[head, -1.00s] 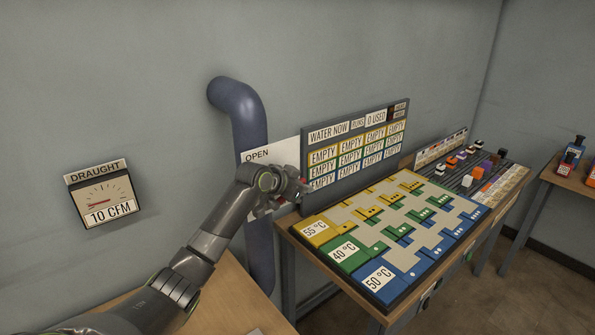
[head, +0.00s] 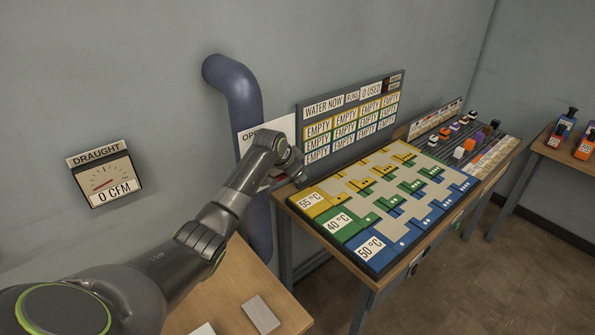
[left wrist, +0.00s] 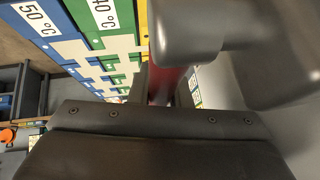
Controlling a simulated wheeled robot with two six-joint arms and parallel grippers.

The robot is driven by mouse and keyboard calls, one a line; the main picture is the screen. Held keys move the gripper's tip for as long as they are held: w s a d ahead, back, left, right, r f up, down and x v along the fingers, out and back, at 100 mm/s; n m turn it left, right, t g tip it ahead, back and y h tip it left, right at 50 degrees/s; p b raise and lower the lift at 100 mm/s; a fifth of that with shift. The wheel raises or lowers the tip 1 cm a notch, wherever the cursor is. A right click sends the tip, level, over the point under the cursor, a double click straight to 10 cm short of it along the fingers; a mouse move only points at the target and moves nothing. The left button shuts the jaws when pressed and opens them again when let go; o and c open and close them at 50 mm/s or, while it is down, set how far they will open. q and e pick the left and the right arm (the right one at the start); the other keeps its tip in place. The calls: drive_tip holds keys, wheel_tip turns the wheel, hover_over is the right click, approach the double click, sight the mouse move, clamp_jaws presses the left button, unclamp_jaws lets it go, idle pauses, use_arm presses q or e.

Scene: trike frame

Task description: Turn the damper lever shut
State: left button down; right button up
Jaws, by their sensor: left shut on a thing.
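The damper lever shows as a dark red bar in the left wrist view (left wrist: 165,85), between my gripper's fingers. My left gripper (head: 284,178) is shut on it in front of the blue duct pipe (head: 240,95). My own wrist hides most of the lever in the head view, so its exact angle is hard to tell. A white plate (head: 284,124) lettered "OPEN" is behind it, with part of the word covered. The draught gauge (head: 104,178) on the wall at left reads 0 CFM, its red needle low at the left. My right gripper is not in view.
A table to the right holds a board (head: 400,204) of yellow, green and blue pieces, with a "WATER NOW" sign (head: 352,117) standing behind it. A wooden table (head: 235,292) with a grey block (head: 261,314) lies below my arm.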

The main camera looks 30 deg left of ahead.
use_arm(q)
drive_tip(key=c, duration=1.3)
unclamp_jaws()
drive_tip(key=shift+c, duration=0.2)
drive_tip(key=b+v, duration=0.4)
drive_tip(key=v, duration=1.3)
drive_tip(key=shift+s, duration=0.1)
